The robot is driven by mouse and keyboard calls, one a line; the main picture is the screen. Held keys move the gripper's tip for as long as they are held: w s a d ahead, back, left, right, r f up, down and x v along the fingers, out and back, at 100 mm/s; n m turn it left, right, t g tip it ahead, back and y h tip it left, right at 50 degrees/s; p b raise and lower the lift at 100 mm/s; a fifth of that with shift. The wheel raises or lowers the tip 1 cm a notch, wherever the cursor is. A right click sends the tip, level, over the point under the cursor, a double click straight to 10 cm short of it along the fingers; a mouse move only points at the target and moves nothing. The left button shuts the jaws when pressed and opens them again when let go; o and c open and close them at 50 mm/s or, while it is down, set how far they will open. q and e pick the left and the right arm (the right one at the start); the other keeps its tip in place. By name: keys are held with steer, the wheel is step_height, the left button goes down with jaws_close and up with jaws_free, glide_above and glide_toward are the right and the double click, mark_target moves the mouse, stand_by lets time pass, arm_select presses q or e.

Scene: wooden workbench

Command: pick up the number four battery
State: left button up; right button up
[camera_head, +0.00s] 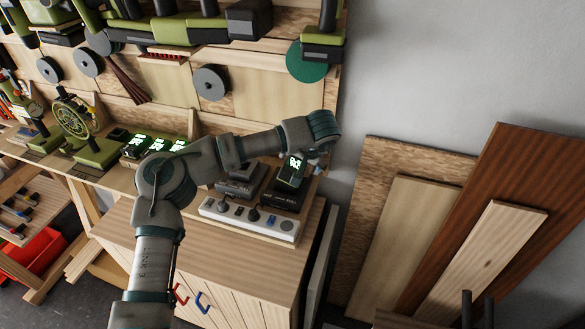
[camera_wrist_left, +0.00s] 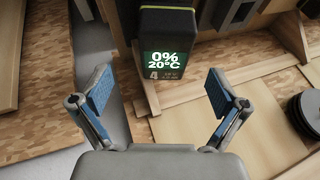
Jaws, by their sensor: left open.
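In the head view, a battery with a lit screen (camera_head: 294,168), apparently the same one, stands near the charging units at the bench's right end. My left gripper (camera_wrist_left: 158,78) is open, its two blue-padded fingers spread to either side of the screen's lower end, with gaps showing. In the head view its fingers are mostly hidden behind the wrist. My right gripper is not in view.
Several other lit batteries (camera_head: 160,146) stand left of my arm. A white power strip (camera_head: 250,220) lies along the cabinet's front edge. Dark chargers (camera_head: 240,182) sit beside the battery. Tools hang on the back panel. Wood boards (camera_head: 480,225) lean on the wall at right.

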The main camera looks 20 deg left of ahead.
mark_target(298, 168)
arm_select(q)
steer(key=x, duration=0.3)
steer(key=shift+w+f, duration=0.15)
steer(key=shift+f, duration=0.2)
steer(key=x, duration=0.2)
steer(key=a+p+x, duration=0.1)
steer(key=x, duration=0.2)
steer(key=shift+w+r, duration=0.2)
steer(key=shift+w+f, duration=0.15)
steer(key=shift+f, duration=0.1)
steer(key=shift+r, duration=0.1)
steer(key=c, duration=1.8)
